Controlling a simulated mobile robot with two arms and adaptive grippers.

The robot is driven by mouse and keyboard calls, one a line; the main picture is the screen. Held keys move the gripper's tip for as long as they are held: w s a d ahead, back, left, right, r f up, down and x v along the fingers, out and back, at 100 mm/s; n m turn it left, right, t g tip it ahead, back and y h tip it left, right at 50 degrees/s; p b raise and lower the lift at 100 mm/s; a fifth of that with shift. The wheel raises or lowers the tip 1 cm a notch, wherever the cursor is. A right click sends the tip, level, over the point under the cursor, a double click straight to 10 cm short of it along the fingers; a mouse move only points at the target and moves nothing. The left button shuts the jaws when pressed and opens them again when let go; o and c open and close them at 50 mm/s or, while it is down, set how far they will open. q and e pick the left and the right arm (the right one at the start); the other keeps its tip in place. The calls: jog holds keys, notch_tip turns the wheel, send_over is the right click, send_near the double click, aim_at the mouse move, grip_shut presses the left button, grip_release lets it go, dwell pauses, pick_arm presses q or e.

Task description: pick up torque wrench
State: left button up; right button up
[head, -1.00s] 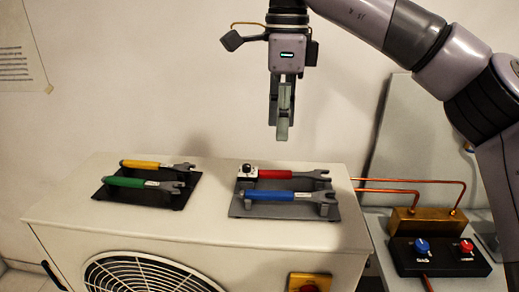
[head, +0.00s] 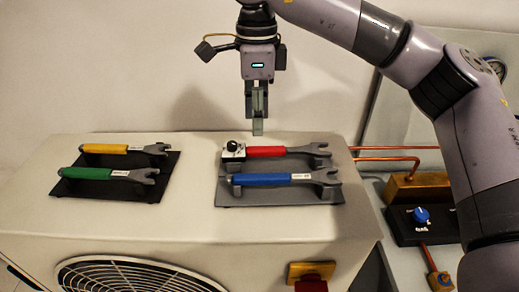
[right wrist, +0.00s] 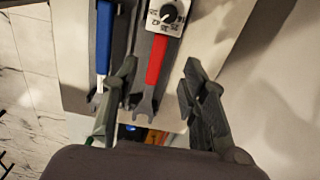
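A red-handled wrench (head: 267,151) with a grey open jaw and a white dial box with a black knob (head: 232,149) lies on a dark grey rack. It also shows in the right wrist view (right wrist: 157,60), dial at the top, jaw lower down. A blue-handled wrench (head: 262,180) without a dial lies parallel in front of it. My right gripper (head: 257,130) points down above the red wrench, apart from it. In the right wrist view its fingers (right wrist: 160,68) are spread and empty, with the red wrench showing between them. My left gripper is in neither view.
A second rack to the left holds a yellow-handled wrench (head: 105,148) and a green-handled one (head: 105,173). Both racks sit on a white fan unit (head: 180,236). Copper pipes (head: 395,158) and a black box with a blue knob (head: 421,214) stand at right.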

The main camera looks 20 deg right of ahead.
aim_at(260, 148)
jog(key=shift+f, duration=0.75)
jog(key=f, duration=0.1)
jog(key=f+p, duration=0.1)
jog(key=f, duration=0.1)
jog(key=f+p, duration=0.1)
jog(key=shift+s+d+f, duration=0.2)
jog(key=shift+d+f, duration=0.05)
jog(key=shift+f, duration=0.45)
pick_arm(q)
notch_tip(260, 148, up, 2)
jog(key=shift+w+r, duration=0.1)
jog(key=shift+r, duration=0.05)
pick_arm(e)
jog(key=shift+a, duration=0.1)
jog(key=shift+c, duration=0.4)
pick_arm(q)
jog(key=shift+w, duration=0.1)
pick_arm(e)
grip_shut()
jog(key=shift+r, duration=0.1)
